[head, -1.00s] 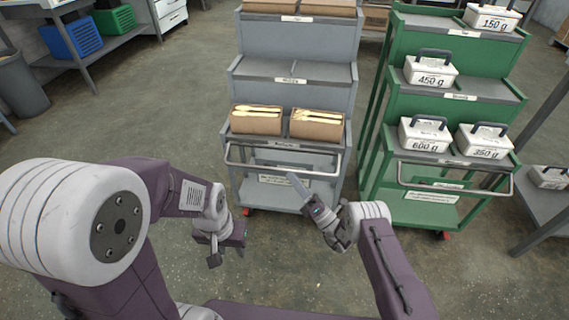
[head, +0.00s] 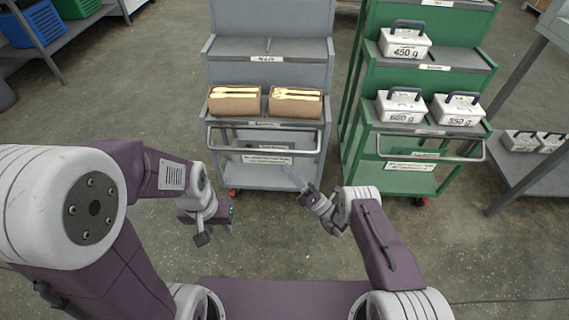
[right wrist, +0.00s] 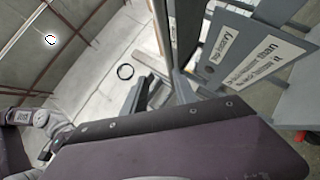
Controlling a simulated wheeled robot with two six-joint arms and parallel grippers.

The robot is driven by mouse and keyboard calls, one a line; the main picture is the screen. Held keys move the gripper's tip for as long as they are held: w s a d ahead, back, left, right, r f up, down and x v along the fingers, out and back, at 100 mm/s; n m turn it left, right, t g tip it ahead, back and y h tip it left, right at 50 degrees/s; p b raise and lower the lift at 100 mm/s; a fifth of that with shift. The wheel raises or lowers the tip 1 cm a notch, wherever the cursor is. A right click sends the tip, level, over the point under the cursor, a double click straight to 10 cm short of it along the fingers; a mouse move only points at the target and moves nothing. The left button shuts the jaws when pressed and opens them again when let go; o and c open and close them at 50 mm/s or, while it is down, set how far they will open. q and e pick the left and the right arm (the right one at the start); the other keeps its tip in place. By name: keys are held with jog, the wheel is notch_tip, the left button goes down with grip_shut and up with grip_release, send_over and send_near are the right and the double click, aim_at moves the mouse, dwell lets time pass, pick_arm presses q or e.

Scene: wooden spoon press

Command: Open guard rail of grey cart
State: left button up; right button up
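The grey cart (head: 268,62) stands in the middle of the head view. Its guard rail (head: 265,151), a pale bent bar, runs across the front below the shelf with the brown boxes. My right gripper (head: 291,178) is just below and in front of the rail, its fingers pointing up and left. In the right wrist view its two fingers (right wrist: 147,96) look apart with nothing between them. A labelled panel of the cart (right wrist: 262,62) is to their right there. My left gripper (head: 204,232) hangs left of and below the cart, clear of it; its opening is unclear.
Two brown boxes with wooden spoons (head: 235,100) sit on the cart's front shelf. A green cart (head: 412,178) with several labelled weights stands close on the right. A grey table (head: 518,180) is at far right. Open floor lies left of the grey cart.

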jog(key=shift+w+f+p+v, duration=0.15)
jog(key=shift+v, duration=0.8)
jog(key=shift+w+f+p+v, duration=0.1)
jog(key=shift+v, duration=0.8)
jog(key=shift+w+f+p+v, duration=0.15)
jog(key=shift+v, duration=0.8)
